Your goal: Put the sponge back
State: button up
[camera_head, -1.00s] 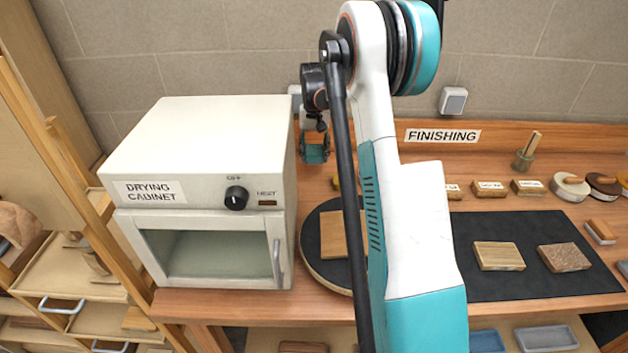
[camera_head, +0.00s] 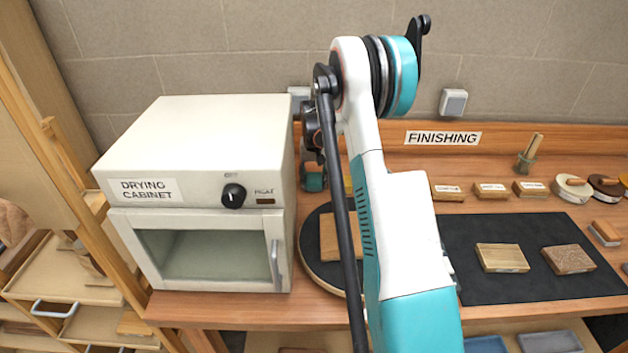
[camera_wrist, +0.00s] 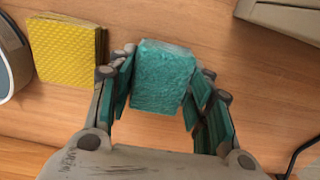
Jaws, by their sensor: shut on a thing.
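A teal sponge (camera_wrist: 163,78) sits between the fingers of my gripper (camera_wrist: 160,92) in the wrist view, and the gripper is shut on it. A yellow sponge-like stack (camera_wrist: 65,50) is on the wooden bench to the left of it, apart from the fingers. In the head view my gripper (camera_head: 313,180) is small, between the drying cabinet (camera_head: 200,125) and my arm, near the back of the bench. My arm hides most of the yellow stack there. I cannot tell whether the teal sponge touches the bench.
The drying cabinet stands close on the left. A dark turntable (camera_head: 309,262) with a wooden board (camera_head: 329,240) is in front, partly behind my arm. A dark mat (camera_head: 520,285) with two blocks lies on the right. Small labelled blocks (camera_head: 489,190) stand behind the mat.

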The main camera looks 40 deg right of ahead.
aim_at(314, 178)
jog(key=shift+f, duration=0.2)
jog(key=o, duration=1.2)
jog(key=shift+r, duration=0.1)
notch_tip(314, 178, up, 12)
jog(key=p, duration=0.2)
jog(key=shift+r+p, duration=0.15)
jog(key=shift+p, duration=0.15)
